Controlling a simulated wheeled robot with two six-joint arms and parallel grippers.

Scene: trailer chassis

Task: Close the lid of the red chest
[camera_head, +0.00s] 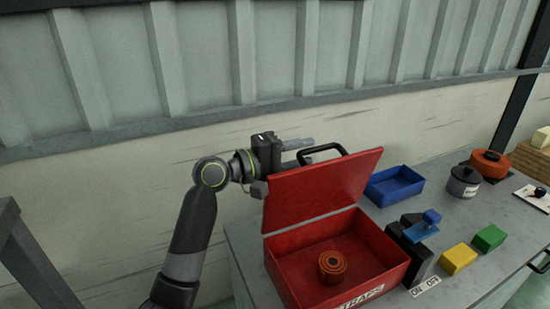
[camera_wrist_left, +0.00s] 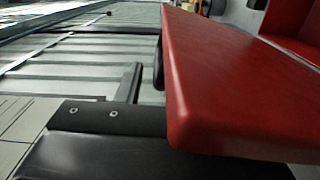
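The red chest (camera_head: 279,272) stands on the grey bench with its lid (camera_head: 325,187) raised and leaning back. My left gripper (camera_head: 304,144) is at the lid's upper left corner, with a grey finger reaching to the right behind the lid. In the left wrist view the lid (camera_wrist_left: 225,80) fills the right side, close to the gripper, and one finger (camera_wrist_left: 130,84) shows left of it. Contact and finger opening cannot be made out. My right gripper is out of view.
An orange-and-dark round roll (camera_head: 333,264) lies inside the chest. Right of it are a black holder with a blue piece (camera_head: 420,231), yellow (camera_head: 458,258) and green (camera_head: 489,237) blocks, a blue tray (camera_head: 394,188) and a grey pot (camera_head: 463,183). A ribbed wall rises behind.

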